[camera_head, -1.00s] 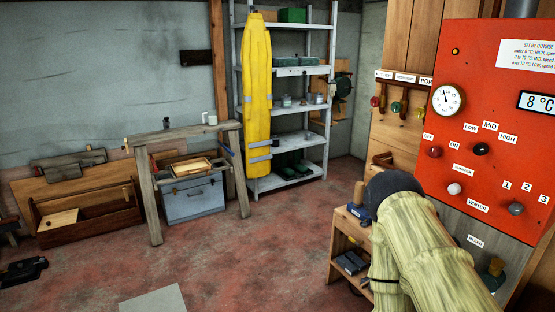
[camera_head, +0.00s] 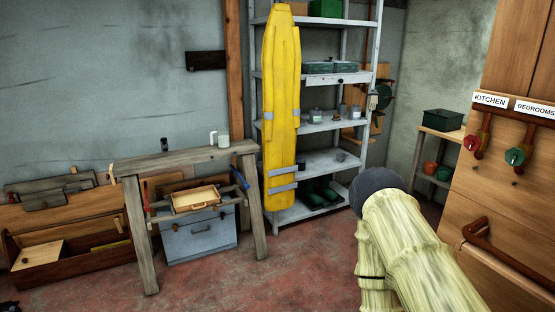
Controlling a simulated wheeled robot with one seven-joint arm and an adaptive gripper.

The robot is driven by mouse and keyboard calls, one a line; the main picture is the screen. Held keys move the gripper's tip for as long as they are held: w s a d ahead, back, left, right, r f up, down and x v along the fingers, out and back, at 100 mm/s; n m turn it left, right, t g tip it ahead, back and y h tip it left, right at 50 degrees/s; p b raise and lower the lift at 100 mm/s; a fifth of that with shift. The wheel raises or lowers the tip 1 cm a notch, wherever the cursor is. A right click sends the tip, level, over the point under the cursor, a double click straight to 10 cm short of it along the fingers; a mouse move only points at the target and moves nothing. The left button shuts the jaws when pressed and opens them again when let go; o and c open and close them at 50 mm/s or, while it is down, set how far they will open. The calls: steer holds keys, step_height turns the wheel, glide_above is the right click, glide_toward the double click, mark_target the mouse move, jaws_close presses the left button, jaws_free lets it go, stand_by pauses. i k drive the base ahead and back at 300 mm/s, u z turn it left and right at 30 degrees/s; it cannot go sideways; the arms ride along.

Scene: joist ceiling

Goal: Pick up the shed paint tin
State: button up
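Small tins or jars (camera_head: 316,115) stand on a middle shelf of the grey metal rack. Another small grey container (camera_head: 355,112) is further right on that shelf. A pale cylindrical container (camera_head: 223,141) stands on the wooden sawhorse, with a white one just left of it. No label is readable, so I cannot tell which of these is the paint tin. My arm, in a pale yellow ribbed cover with a dark rounded joint, reaches in from the lower right. My gripper is not in view.
The rack (camera_head: 330,160) has a yellow ironing-board-shaped thing (camera_head: 282,100) leaning on its front left. The sawhorse (camera_head: 175,162) stands left, over a grey-blue chest (camera_head: 200,238). A wooden cabinet (camera_head: 495,215) borders the right. Red floor (camera_head: 310,260) is open in the middle.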

mark_target(355, 114)
steer(key=z, duration=0.05)
steer(key=i, duration=1.75)
steer(key=z, duration=0.3)
steer(key=i, duration=1.95)
steer(key=z, duration=0.5)
steer(key=i, duration=1.45)
steer(key=z, duration=0.2)
